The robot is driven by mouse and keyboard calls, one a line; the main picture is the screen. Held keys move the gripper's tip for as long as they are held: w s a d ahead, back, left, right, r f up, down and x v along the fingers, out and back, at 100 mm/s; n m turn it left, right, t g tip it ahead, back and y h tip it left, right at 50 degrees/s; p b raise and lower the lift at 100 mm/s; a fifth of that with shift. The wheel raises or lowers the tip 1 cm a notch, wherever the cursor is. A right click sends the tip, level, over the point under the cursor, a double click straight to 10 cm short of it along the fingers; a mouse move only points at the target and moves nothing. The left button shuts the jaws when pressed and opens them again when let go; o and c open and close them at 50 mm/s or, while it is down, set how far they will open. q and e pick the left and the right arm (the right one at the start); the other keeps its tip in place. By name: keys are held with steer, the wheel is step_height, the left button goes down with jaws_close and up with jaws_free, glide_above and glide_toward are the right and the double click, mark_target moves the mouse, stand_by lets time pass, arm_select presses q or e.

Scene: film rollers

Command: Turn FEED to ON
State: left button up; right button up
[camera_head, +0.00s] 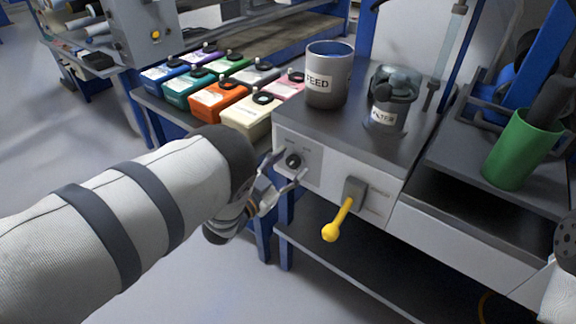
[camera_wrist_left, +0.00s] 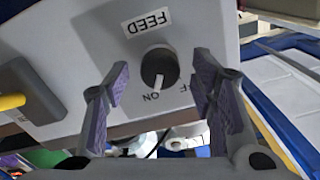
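The FEED knob (camera_head: 293,161) is a small dark dial on the pale front panel (camera_head: 395,190) of the machine. In the left wrist view the knob (camera_wrist_left: 159,67) shows a pale pointer mark on its lower side, close to the ON label (camera_wrist_left: 151,97). The FEED label (camera_wrist_left: 146,21) appears upside down there, and the OFF label is partly hidden by a finger. My left gripper (camera_head: 290,166) is open at the knob; in the wrist view its fingers (camera_wrist_left: 160,85) stand apart on either side of the dial, without visible contact.
A yellow-handled lever (camera_head: 340,219) sticks out right of the knob. A grey FEED cup (camera_head: 329,75) and a labelled filter vessel (camera_head: 391,98) stand on top of the machine. Coloured boxes (camera_head: 217,97) sit behind left. A green cup (camera_head: 522,150) stands at right.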

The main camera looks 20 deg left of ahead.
arm_select(q)
steer(key=shift+s, duration=0.1)
steer(key=v, duration=1.2)
steer(key=s+a+f+n+g+y+p, duration=0.1)
steer(key=s+a+f+n+g+y, duration=0.25)
steer(key=s+f, duration=0.3)
steer(key=s+a+f+n+g+y, duration=0.25)
steer(key=s+f+g, duration=0.25)
steer(key=s, duration=0.3)
steer(key=s+d+g, duration=0.1)
steer(key=s+g, duration=0.2)
steer(key=s, duration=0.5)
steer(key=s+d+r+n+g, duration=0.1)
steer(key=s+g, duration=0.3)
steer(key=s, duration=0.5)
steer(key=s+d+n+g+p, duration=0.1)
steer(key=s+g, duration=0.3)
steer(key=s, duration=0.5)
steer(key=shift+d+r, duration=0.4)
steer(key=shift+d, duration=0.5)
arm_select(e)
steer(key=w+r+t, duration=0.1)
steer(key=w+r, duration=0.1)
steer(key=shift+w+r, duration=0.4)
